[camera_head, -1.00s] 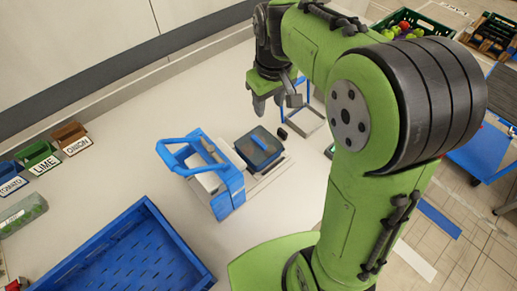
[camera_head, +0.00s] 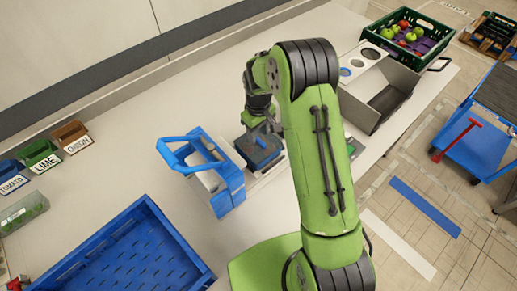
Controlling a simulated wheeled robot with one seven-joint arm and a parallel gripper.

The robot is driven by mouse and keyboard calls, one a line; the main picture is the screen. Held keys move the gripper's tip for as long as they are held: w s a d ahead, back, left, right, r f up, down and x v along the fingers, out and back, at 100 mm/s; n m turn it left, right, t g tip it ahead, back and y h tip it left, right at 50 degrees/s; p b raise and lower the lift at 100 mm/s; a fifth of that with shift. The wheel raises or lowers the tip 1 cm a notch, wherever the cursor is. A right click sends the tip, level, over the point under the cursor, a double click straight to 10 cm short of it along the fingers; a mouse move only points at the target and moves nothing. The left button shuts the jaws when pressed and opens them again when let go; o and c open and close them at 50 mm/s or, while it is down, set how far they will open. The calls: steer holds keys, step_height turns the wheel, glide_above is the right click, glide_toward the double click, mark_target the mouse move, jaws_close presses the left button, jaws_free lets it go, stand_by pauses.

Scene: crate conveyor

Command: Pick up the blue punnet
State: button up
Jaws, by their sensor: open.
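The blue punnet (camera_head: 262,155) sits on a flat base on the white counter, right of a blue-handled carrier, in the head view. Its upper part is partly covered by my gripper. My gripper (camera_head: 262,133) hangs over the punnet's far side with its fingers pointing down. It is open. I cannot tell from this view whether the fingers touch the punnet.
The blue-handled carrier (camera_head: 222,186) stands close left of the punnet. A large blue crate (camera_head: 178,235) lies at front left. Small bins labelled TOMATO, LIME (camera_head: 40,155) and ONION line the back left. A green crate of produce (camera_head: 445,35) stands at far right.

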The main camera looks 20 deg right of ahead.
mark_target(258, 140)
step_height(258, 140, down, 3)
steer(key=shift+w+f, duration=0.1)
steer(key=shift+c, duration=0.3)
jaws_close()
step_height(258, 140, up, 10)
stand_by(0.4)
